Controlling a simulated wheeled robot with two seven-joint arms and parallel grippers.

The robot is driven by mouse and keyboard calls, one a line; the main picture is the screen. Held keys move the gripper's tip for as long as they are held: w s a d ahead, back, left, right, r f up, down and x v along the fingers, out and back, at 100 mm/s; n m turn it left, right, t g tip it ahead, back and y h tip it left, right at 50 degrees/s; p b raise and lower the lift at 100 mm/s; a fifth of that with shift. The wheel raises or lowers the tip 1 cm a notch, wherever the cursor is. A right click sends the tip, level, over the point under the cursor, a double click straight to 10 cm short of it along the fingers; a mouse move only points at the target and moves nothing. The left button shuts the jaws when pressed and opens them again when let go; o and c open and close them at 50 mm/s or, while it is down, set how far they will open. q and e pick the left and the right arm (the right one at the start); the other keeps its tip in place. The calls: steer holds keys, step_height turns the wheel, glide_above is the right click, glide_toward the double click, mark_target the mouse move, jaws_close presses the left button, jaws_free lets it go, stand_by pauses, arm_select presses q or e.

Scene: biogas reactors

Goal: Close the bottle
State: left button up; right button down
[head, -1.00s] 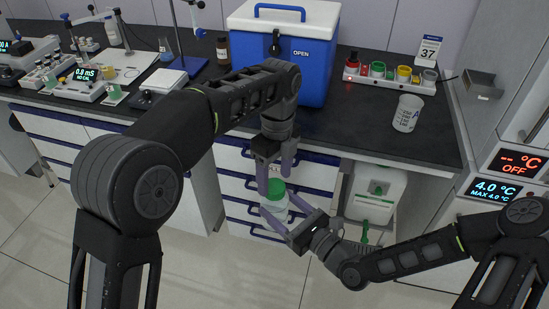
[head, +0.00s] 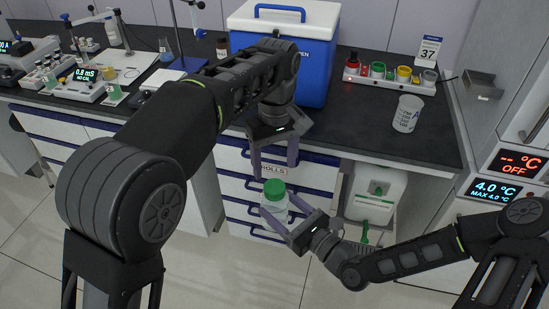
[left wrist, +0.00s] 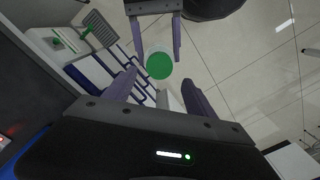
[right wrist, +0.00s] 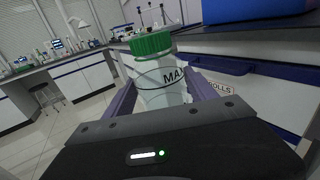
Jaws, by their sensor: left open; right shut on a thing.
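The bottle (head: 274,206) is clear with a black marking and stands about upright in front of the drawers. My right gripper (head: 272,217) is shut on its body. In the right wrist view the bottle (right wrist: 160,85) sits between the two fingers, with the green cap (right wrist: 151,43) on its neck. The green cap (head: 274,188) also shows from above in the left wrist view (left wrist: 160,66). I cannot tell how tightly it sits. My left gripper (head: 273,172) is open and empty above the cap, its fingers apart from it.
The dark bench top (head: 340,122) lies behind the grippers, with a blue cooler box (head: 311,75), a beaker (head: 407,113) and a rack of coloured pots (head: 390,75). Drawers (head: 232,187) and a white canister (head: 375,193) are close behind the bottle. Floor in front is clear.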

mark_target(274, 186)
arm_select(q)
steer(key=n, duration=0.2)
steer(key=r+n, duration=0.1)
steer(key=n, duration=0.2)
steer(key=shift+f, duration=4.05)
steer(key=shift+c, duration=0.3)
